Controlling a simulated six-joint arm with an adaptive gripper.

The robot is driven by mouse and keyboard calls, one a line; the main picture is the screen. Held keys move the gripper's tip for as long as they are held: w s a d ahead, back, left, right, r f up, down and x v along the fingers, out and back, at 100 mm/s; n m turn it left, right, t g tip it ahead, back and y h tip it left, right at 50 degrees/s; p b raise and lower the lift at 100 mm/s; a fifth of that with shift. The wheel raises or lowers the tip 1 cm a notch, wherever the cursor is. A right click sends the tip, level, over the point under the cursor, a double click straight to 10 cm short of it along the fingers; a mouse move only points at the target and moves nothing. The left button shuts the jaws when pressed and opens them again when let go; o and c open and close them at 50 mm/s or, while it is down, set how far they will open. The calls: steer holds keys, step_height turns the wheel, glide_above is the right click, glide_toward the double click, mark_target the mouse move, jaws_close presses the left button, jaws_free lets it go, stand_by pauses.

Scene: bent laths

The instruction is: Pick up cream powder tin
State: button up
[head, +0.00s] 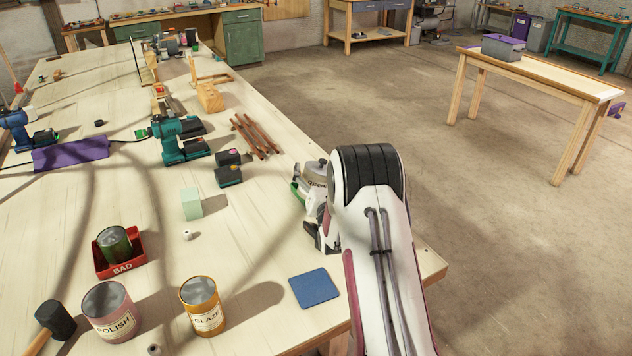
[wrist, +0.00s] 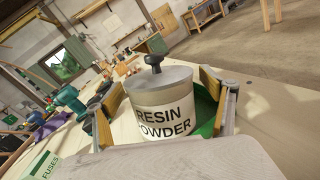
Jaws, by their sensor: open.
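The cream powder tin (wrist: 158,98) stands upright, with a grey lid, a black knob and a label reading "RESIN POWDER". In the head view the tin (head: 316,172) is at the table's right edge, partly hidden by my arm. My gripper (wrist: 160,90) is open, with one finger on each side of the tin. I cannot tell whether either finger touches it. A green surface (wrist: 206,108) shows beside the tin on the right; its full shape is hidden.
Brown sticks (head: 256,136) and a teal drill (head: 172,140) lie farther back.

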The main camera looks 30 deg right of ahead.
mark_target(319, 167)
stand_by(0.3)
steer(key=c, duration=1.8)
steer(key=shift+o, duration=0.2)
steer(key=shift+r, duration=0.1)
steer(key=shift+r, duration=0.1)
steer(key=shift+r, duration=4.85)
